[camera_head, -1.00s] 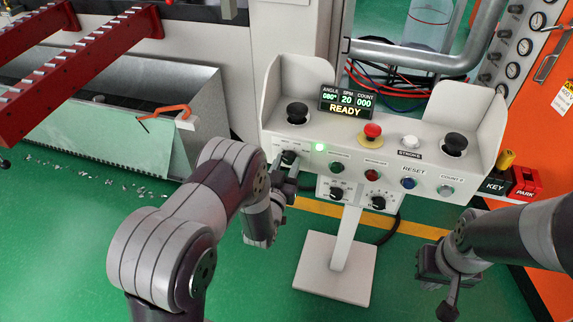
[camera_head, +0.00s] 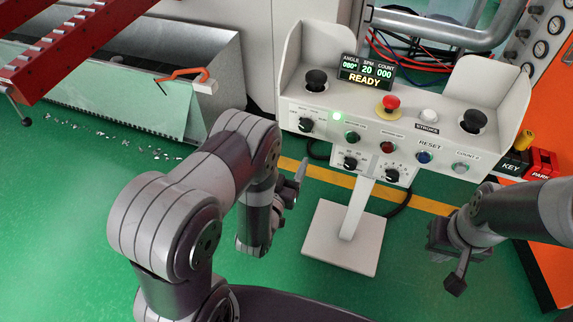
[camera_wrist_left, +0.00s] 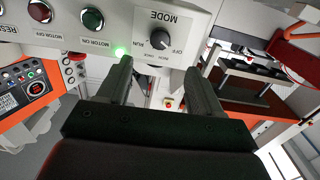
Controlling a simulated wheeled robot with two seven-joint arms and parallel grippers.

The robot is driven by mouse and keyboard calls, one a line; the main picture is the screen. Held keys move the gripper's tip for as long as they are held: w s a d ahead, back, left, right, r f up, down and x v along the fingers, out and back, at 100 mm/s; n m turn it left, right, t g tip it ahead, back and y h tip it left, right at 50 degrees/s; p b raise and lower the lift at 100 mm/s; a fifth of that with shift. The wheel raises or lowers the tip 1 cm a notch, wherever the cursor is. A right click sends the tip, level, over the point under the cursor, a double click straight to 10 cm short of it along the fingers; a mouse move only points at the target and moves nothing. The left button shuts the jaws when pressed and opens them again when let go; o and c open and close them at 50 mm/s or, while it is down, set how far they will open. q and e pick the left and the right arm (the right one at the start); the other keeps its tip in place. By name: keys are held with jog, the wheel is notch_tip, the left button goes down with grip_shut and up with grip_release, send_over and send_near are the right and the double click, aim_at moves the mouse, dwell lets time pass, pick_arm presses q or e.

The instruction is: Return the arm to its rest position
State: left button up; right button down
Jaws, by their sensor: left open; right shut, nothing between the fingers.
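My left arm comes in from the left in the head view. Its gripper (camera_head: 294,186) is in front of and below the left side of the control console (camera_head: 322,187), apart from it. In the left wrist view the two fingers of the left gripper (camera_wrist_left: 160,80) are spread with nothing between them. The black mode knob (camera_wrist_left: 160,40) and a lit green lamp (camera_wrist_left: 121,51) show beyond the fingertips. My right gripper (camera_head: 455,280) hangs at the lower right, right of the console's stand, shut and empty.
The console's white pedestal base (camera_head: 340,238) stands on the green floor. A metal bin (camera_head: 215,85) with an orange-handled tool (camera_head: 185,75) is at upper left. An orange cabinet (camera_head: 550,215) is at the right. Floor at lower left is open.

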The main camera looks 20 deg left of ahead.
pick_arm(q)
jog(key=shift+s, duration=0.95)
notch_tip(320, 180, down, 10)
jog(key=s+g, duration=0.3)
jog(key=g, duration=0.4)
jog(key=s+r+g, duration=0.6)
jog(key=s+g, duration=0.4)
notch_tip(320, 180, up, 25)
jog(key=a+p, duration=0.2)
jog(key=p, duration=1.3)
jog(key=shift+r+y, duration=0.2)
jog(key=shift+y, duration=0.1)
